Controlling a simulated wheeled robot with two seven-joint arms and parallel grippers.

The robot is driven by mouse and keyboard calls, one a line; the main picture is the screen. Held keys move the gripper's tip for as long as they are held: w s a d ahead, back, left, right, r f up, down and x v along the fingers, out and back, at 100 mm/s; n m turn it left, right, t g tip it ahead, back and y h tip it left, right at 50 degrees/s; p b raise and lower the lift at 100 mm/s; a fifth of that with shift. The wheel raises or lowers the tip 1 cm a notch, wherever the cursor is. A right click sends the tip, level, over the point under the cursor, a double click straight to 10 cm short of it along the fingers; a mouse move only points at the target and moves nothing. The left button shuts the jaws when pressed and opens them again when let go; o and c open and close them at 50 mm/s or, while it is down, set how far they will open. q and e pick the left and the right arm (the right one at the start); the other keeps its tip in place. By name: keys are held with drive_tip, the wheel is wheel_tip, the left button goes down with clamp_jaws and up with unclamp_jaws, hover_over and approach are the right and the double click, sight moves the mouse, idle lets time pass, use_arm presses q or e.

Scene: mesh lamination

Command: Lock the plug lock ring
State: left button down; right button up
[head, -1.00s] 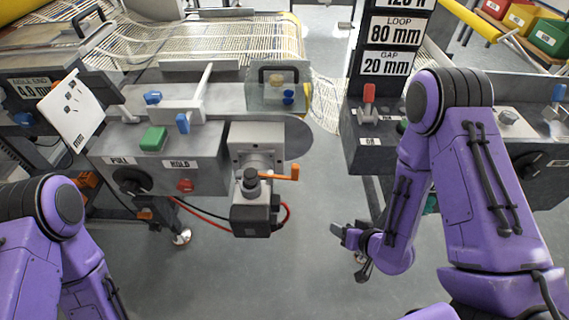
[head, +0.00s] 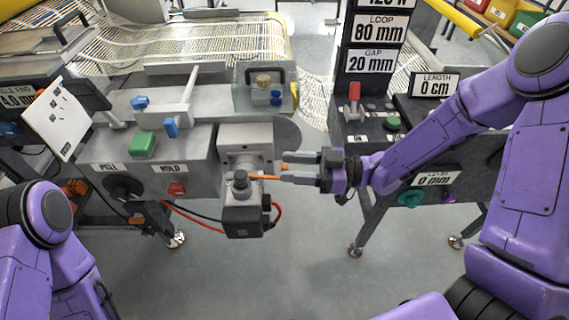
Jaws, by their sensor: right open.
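The plug (head: 244,215) is a dark grey block with a black knob on top, fitted at the front of the grey machine, with black and red cables beside it. An orange lever (head: 264,177), which looks like the handle of the lock ring, sticks out to the right from the plug. My right gripper (head: 287,168) is open, with its two fingers pointing left at the lever's end. Orange shows near and between the fingertips; I cannot tell whether they touch it. My left gripper is out of view; only part of my left arm shows at lower left.
The machine's front panel (head: 205,160) carries PULL and HOLD labels, a black dial (head: 122,187) and a red button (head: 177,190). A second console (head: 350,140) with a red switch stands behind my right forearm. The floor below the plug is clear.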

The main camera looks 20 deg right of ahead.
drive_tip(key=shift+x, duration=1.15)
clamp_jaws()
drive_tip(key=shift+w+d+n+g+y, duration=0.1)
drive_tip(key=shift+w+n+g+y, duration=0.15)
drive_tip(key=shift+n+g, duration=0.35)
drive_tip(key=shift+w+d+n+g+y, duration=0.15)
drive_tip(key=shift+n+g+y, duration=0.15)
drive_tip(key=shift+g, duration=0.5)
unclamp_jaws()
